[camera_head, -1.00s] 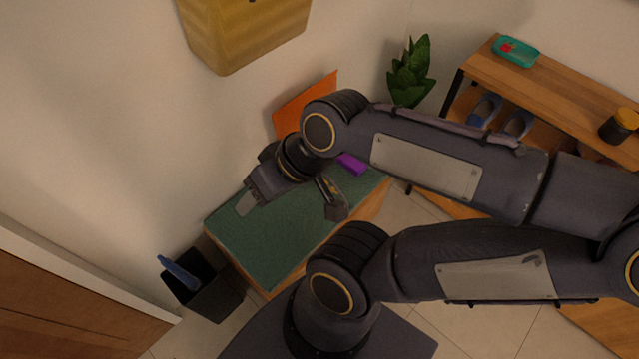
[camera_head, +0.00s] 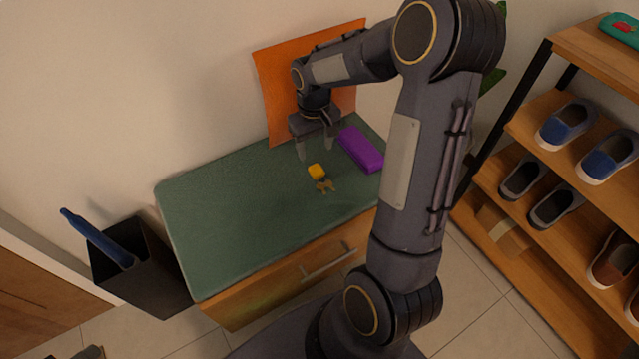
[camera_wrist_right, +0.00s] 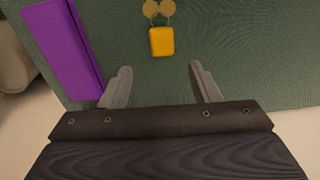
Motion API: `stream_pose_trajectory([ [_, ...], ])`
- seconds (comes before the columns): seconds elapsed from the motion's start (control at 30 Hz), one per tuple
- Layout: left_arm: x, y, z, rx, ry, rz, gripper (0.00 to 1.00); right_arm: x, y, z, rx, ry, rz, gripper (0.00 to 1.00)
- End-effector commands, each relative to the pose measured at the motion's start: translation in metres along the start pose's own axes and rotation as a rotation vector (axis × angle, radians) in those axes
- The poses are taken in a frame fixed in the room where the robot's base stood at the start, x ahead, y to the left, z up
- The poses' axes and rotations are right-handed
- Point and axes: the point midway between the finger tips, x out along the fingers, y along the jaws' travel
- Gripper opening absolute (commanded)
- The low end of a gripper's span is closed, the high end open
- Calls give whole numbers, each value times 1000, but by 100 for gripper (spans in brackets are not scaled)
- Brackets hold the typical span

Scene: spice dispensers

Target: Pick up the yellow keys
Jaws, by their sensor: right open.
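The yellow keys (camera_head: 317,172) lie on the green cabinet top, with a yellow tag and brassy keys on its front side. In the right wrist view the yellow tag (camera_wrist_right: 161,41) lies beyond the fingertips, roughly midway between them, with two round key heads at the top edge. My right gripper (camera_head: 316,152) is open and empty, fingers pointing down, just behind the keys in the head view. Its two fingers also show in the right wrist view (camera_wrist_right: 160,78). My left gripper is not in view.
A purple box (camera_head: 360,150) lies right of the keys, close to the right gripper. An orange panel (camera_head: 272,85) stands against the wall behind. The green top (camera_head: 225,215) is clear at left. A black bin (camera_head: 150,280) and a shoe rack (camera_head: 550,105) flank the cabinet.

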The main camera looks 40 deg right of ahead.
Motion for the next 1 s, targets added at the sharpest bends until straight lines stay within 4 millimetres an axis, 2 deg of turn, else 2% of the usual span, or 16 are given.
stream_pose_trajectory([
  [0.03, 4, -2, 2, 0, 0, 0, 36, 8, 0, 1, 0, -3, 0, 56],
  [0.27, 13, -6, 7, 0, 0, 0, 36, 30, -1, 2, -1, -3, -1, 56],
  [0.5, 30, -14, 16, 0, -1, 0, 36, 65, -3, 3, 0, -2, -1, 56],
  [0.77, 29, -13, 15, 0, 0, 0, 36, 66, -3, 3, 0, 0, -2, 56],
  [1.0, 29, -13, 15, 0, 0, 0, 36, 66, -3, 3, 0, 0, -2, 25],
])
